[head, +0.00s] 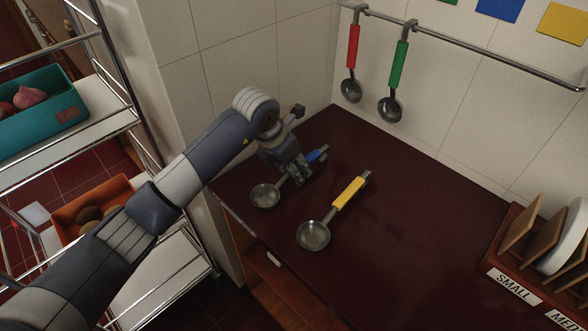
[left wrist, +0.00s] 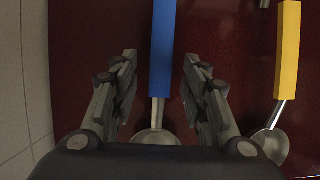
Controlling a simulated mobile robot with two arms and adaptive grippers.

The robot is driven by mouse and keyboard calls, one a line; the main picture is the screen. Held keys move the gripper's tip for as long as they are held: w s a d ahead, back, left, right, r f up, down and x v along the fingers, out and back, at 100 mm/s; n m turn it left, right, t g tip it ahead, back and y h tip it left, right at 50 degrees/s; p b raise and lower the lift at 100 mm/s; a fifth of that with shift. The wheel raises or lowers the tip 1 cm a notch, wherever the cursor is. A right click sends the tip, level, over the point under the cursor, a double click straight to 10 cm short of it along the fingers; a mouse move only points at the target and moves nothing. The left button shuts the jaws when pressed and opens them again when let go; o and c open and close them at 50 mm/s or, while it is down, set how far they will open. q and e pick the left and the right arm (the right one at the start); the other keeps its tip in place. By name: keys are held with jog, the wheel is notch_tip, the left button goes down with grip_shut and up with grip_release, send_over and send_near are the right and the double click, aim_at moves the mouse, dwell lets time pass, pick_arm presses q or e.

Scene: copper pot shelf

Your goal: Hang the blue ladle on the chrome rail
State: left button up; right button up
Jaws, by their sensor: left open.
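The blue ladle (head: 265,195) lies on the dark red counter, and my left gripper hides part of its handle in the head view. My left gripper (head: 302,178) is over the handle. In the left wrist view my left gripper (left wrist: 160,75) is open, with one finger on each side of the blue ladle's handle (left wrist: 163,50); I cannot tell the height gap. The chrome rail (head: 470,48) runs along the tiled wall. A red ladle (head: 353,48) and a green ladle (head: 398,66) hang from its left part. My right gripper is not in view.
A yellow ladle (head: 347,193) lies on the counter (head: 420,240) right of the blue one. A wooden rack (head: 520,270) with plates and labels stands at the right. A metal shelf with a teal bin (head: 45,115) and an orange bin (head: 90,200) is at the left. The counter's middle is clear.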

pick_arm(q)
jog(key=shift+w+d+f, duration=0.1)
jog(key=shift+w+f, duration=0.05)
jog(key=shift+f, duration=0.3)
jog(key=shift+c, duration=0.6)
grip_shut()
jog(key=shift+r, duration=0.15)
